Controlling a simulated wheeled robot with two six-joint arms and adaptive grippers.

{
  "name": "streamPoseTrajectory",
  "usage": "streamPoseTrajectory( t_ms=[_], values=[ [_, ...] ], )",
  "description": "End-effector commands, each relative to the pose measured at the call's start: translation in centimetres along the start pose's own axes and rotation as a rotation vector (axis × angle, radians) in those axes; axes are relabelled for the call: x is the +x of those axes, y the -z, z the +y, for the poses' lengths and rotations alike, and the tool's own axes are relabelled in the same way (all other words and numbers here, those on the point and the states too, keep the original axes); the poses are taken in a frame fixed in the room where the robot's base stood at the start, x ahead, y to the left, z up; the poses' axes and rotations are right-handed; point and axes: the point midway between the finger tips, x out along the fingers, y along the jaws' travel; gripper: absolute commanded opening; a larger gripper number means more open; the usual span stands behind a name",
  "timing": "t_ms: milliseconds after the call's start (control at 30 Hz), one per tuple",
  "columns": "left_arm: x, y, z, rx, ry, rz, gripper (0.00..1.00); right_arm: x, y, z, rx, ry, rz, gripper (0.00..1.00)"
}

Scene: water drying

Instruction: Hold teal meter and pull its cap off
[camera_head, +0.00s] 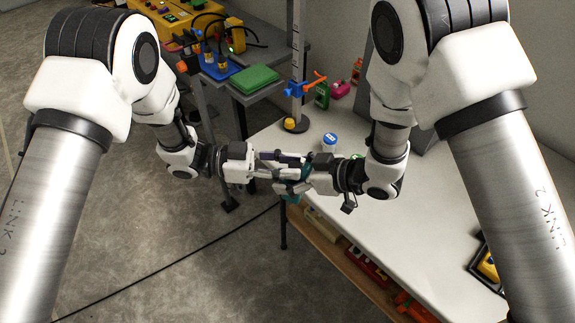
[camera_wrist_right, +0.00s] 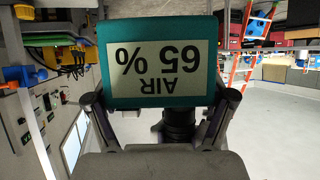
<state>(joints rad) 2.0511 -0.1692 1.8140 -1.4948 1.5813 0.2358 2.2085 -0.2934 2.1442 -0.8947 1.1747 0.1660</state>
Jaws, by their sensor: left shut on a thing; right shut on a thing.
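The teal meter (camera_wrist_right: 207,62) fills the upper middle of the right wrist view, its screen reading AIR 65 % upside down. My right gripper (camera_wrist_right: 162,98) is shut on its body, one finger on each side. A black cylindrical part (camera_wrist_right: 179,125) shows below the meter; I cannot tell whether it is the cap. In the head view the meter shows only as a little teal (camera_head: 306,170) between the jaws. My left gripper (camera_head: 277,165) reaches in from the left, shut at the cap end and facing the right gripper. The cap itself is mostly hidden by the fingers.
Both grippers meet in the air near the left edge of the white table (camera_head: 400,235). A blue-lidded jar (camera_head: 330,140) stands just behind them. A stand with a blue clamp (camera_head: 294,88) is farther back. A side bench holds a green block (camera_head: 255,79).

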Motion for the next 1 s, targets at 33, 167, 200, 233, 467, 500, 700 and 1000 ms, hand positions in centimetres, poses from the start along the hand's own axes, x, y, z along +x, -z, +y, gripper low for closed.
streamPoseTrajectory(
  t_ms=[33, 167, 200, 233, 467, 500, 700, 1000],
  values=[
    [0.0, 0.2, 0.0, 0.001, 0.000, 0.000, 0.00, 0.0, 0.0, 0.0, 0.000, 0.000, 0.000, 0.19],
    [0.0, 0.7, 0.0, 0.001, 0.000, 0.000, 0.00, 0.0, 0.0, 0.0, 0.000, 0.000, 0.000, 0.19],
    [0.0, 0.8, 0.0, 0.001, 0.000, 0.000, 0.00, 0.0, 0.0, 0.0, 0.000, 0.000, 0.000, 0.19],
    [0.0, 0.9, 0.0, 0.001, 0.000, 0.000, 0.00, 0.0, 0.0, 0.0, 0.000, 0.000, 0.000, 0.19],
    [-0.1, 1.6, 0.0, 0.000, 0.000, 0.000, 0.00, 0.0, 0.0, 0.0, 0.000, 0.000, 0.000, 0.19],
    [-0.1, 1.6, 0.0, 0.000, 0.000, 0.000, 0.00, 0.0, 0.0, 0.0, 0.000, 0.000, 0.000, 0.19],
    [-0.1, 1.6, 0.0, 0.000, 0.000, 0.000, 0.00, 0.0, 0.0, 0.0, 0.000, 0.000, 0.000, 0.19],
    [-0.2, 4.7, -0.1, 0.003, 0.001, -0.001, 0.00, 0.0, 0.0, 0.0, 0.000, 0.000, 0.000, 0.19]
  ],
)
